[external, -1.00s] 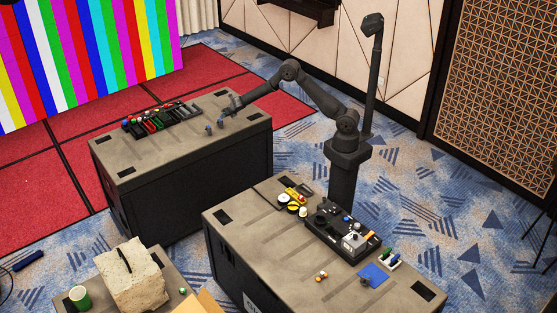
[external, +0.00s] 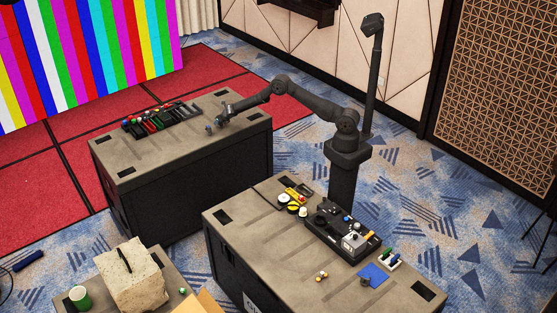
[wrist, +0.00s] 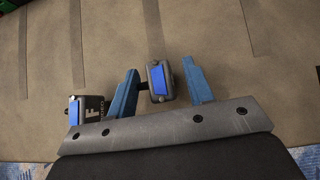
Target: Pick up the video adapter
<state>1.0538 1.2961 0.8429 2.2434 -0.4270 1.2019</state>
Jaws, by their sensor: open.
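The video adapter looks like two dark grey blocks with blue faces joined by a short dark cable. In the wrist view one block (wrist: 158,82) lies between my gripper's blue fingers, with a gap to the right finger. The other block (wrist: 85,110) is outside the left finger, and the cable passes that finger. My gripper (wrist: 160,66) is open. In the external view my gripper (external: 222,115) is low over the far case's right part, beside the small adapter (external: 209,127). Contact with the fingers cannot be told.
The far case top (external: 150,160) is mostly bare near the gripper. A row of coloured connectors and dark modules (external: 155,120) stands to the left. The near case holds a black control panel (external: 340,230) and small items, away from the gripper.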

